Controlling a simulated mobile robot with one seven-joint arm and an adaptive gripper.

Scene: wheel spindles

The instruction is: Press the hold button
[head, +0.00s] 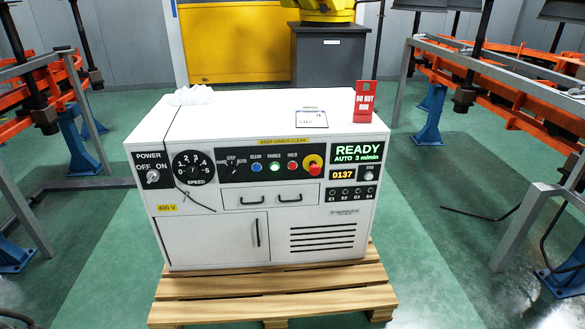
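The hold button (292,166) is a small red round button on the black control strip (225,170) of a white cabinet (180,236), under a label that seems to read HOLD. A lit green button (275,167) and a blue button (257,167) sit to its left. A larger red mushroom button on a yellow base (314,165) is just to its right. The display (358,152) reads READY, AUTO 3 m/min. My gripper is not in view, and nothing covers the hold button.
The cabinet stands on a wooden pallet (270,301). A red tag (365,101), a paper card (310,119) and a crumpled white cloth (193,95) are on its top. A thin dark cable hangs down its front left. Orange rails (520,97) flank both sides; green floor in front is mostly clear.

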